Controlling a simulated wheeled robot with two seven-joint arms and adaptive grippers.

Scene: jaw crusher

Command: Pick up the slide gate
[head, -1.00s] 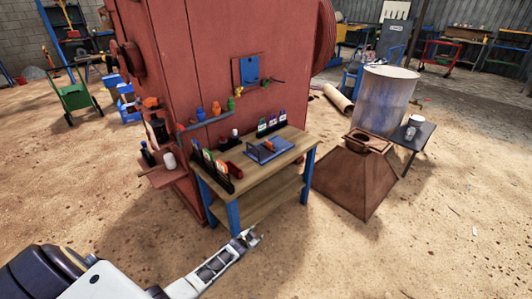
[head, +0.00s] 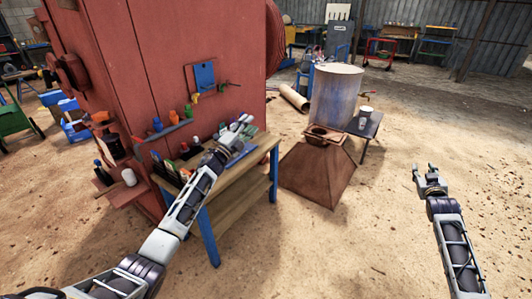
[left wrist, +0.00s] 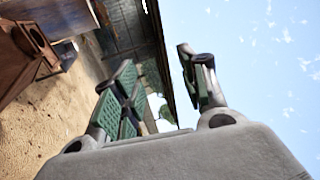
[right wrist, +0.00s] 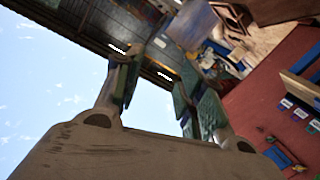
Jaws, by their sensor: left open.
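A flat blue plate (head: 243,152), which I take to be the slide gate, lies on the wooden workbench (head: 228,188). My left arm and gripper partly cover it in the head view. My left gripper (head: 243,124) is open and appears over the bench's back right part, with nothing between its fingers. I cannot tell its exact height above the plate. In the left wrist view the spread fingers (left wrist: 160,90) show only sky and yard behind them. My right gripper (head: 426,170) is open and empty, out over bare ground at the right.
A red crusher body (head: 165,60) stands behind the bench, with a blue panel (head: 205,75) on it. A rusty hopper (head: 318,172), a metal drum (head: 336,97) and a small dark table (head: 366,125) stand to the right.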

